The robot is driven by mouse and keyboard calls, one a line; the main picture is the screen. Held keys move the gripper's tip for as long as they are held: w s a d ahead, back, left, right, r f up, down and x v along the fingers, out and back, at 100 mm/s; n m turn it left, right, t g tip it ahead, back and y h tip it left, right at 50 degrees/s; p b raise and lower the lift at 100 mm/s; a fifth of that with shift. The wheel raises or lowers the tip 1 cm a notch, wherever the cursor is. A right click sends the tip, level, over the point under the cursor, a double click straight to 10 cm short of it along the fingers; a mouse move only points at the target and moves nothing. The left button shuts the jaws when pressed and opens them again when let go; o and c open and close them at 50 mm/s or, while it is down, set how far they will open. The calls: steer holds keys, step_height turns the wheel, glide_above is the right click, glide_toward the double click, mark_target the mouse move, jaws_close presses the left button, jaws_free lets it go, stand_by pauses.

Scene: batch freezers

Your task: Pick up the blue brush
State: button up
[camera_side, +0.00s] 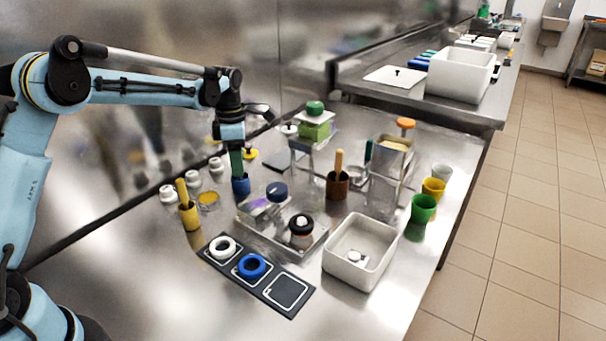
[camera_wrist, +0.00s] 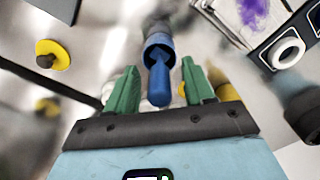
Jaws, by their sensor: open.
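The blue brush (camera_wrist: 159,84) stands handle-up in a blue cup (camera_wrist: 158,44) in the wrist view, its handle pointing towards the camera. In the side view the blue cup (camera_side: 241,186) is on the steel counter directly below my gripper (camera_side: 237,168); the brush there is mostly hidden by the fingers. In the wrist view my gripper (camera_wrist: 159,78) has its green fingers apart, one on each side of the blue handle, with visible gaps. Nothing is gripped.
A yellow cup with a yellow-handled brush (camera_side: 182,191) stands front left, near white bottles. A brown cup (camera_side: 337,186) with a wooden handle stands right. A clear tray (camera_side: 283,245), a black mat (camera_side: 222,262) with rings and a white bin (camera_side: 340,262) occupy the front.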

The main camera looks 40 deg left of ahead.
jaws_close()
stand_by(0.4)
steer(key=shift+r, duration=0.5)
step_height(320, 180, up, 3)
steer(key=shift+d+r, duration=0.15)
steer(key=shift+r, duration=0.05)
steer(key=s+d+r, duration=0.3)
steer(key=d+r, duration=0.3)
steer(key=d, duration=0.4)
steer(key=shift+s+d+r, duration=0.3)
steer(key=shift+s+d, duration=0.1)
